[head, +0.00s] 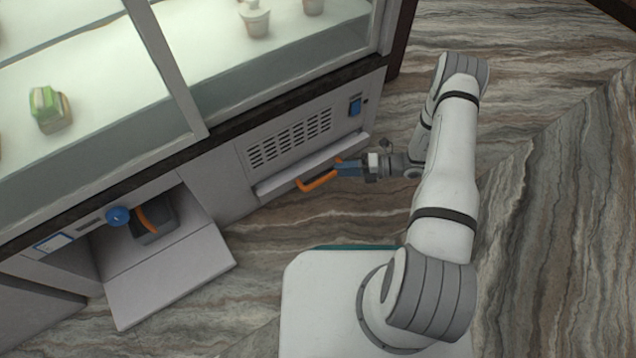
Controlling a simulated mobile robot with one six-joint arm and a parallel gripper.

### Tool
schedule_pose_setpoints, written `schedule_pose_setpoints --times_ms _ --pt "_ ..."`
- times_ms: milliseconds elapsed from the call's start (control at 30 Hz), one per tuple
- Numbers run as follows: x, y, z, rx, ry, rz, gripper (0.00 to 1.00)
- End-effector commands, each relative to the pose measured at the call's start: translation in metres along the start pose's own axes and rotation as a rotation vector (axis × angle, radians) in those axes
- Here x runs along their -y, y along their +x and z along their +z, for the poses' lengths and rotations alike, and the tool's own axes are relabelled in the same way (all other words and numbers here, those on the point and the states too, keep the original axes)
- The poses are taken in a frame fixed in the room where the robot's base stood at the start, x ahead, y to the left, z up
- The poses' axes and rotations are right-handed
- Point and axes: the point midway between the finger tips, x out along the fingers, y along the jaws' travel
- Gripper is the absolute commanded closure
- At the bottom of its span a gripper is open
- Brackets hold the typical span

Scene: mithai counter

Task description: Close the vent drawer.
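An orange handle (318,181) sticks out from the ledge. My gripper (343,168) is at the right end of the handle, its blue fingers pointing left toward it. The fingers overlap the handle's end in this view. I cannot tell whether they touch it or how far apart they are. How far the drawer stands out is hard to judge from above.
A fold-down flap (175,275) lies open at the lower left, before a recess holding a dark box (152,220) with an orange strap. Glass display shelves hold a green sweet (45,104) and small cups. The marbled floor at right is clear.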

Motion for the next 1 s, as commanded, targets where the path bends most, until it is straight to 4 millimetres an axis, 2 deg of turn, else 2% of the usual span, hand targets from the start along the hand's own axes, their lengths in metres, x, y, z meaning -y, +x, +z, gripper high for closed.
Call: schedule_pose_setpoints --times_ms 33,100,200,300,467,800,1000 --pt "0.021 0.005 -0.007 0.037 0.075 0.015 0.60" --pt "0.039 0.008 -0.013 0.081 0.159 0.034 0.60" --pt "0.057 0.012 -0.019 0.125 0.240 0.051 0.60" --pt "0.067 0.014 -0.022 0.148 0.284 0.062 0.60" --pt "0.070 0.029 -0.021 0.152 0.300 0.066 0.60" --pt "0.068 0.080 -0.013 0.151 0.296 0.064 0.60" --pt "0.066 0.091 -0.011 0.153 0.296 0.064 0.60"
